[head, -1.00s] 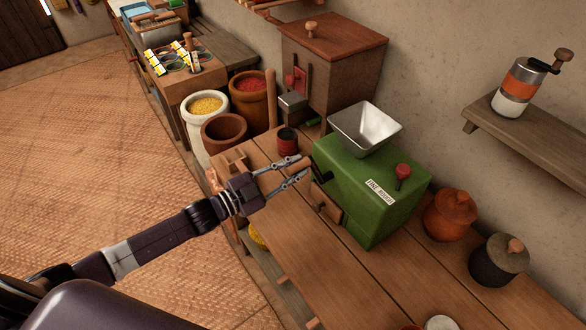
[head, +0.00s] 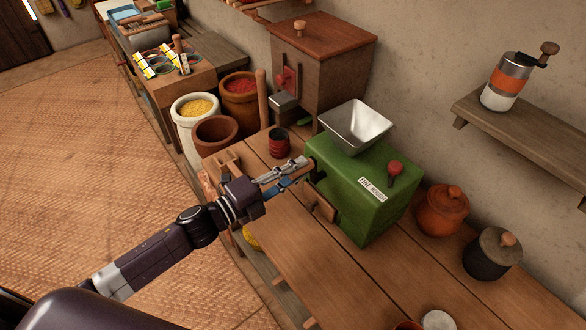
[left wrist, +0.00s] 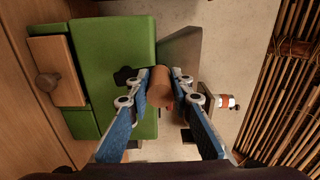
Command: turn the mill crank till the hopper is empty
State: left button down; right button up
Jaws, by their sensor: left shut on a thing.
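The green mill (head: 362,195) stands on the wooden table, with a silver hopper (head: 357,127) on top. The hopper's visible inner walls look bare grey; its bottom is not clear. My left gripper (head: 300,166) is at the mill's left face, shut on the crank's wooden handle (left wrist: 160,90), which shows between the fingers in the left wrist view. The dark crank arm (left wrist: 127,77) is partly hidden behind a finger. A small drawer (head: 319,202) with a knob sits low on that face. A red knob (head: 395,168) is on the mill's top. My right gripper is not in view.
A dark red tin (head: 278,141) stands behind my gripper, near a wooden cabinet (head: 322,62). An orange jar (head: 441,210) and a dark jar (head: 491,253) stand right of the mill. The table (head: 310,265) is mostly clear in front.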

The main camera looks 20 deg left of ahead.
pick_arm(q)
jog(key=shift+s+d+m, duration=0.3)
jog(key=shift+d+m, duration=0.05)
jog(key=shift+m, duration=0.45)
jog(key=c, duration=1.7)
grip_release()
jog(key=v, duration=1.2)
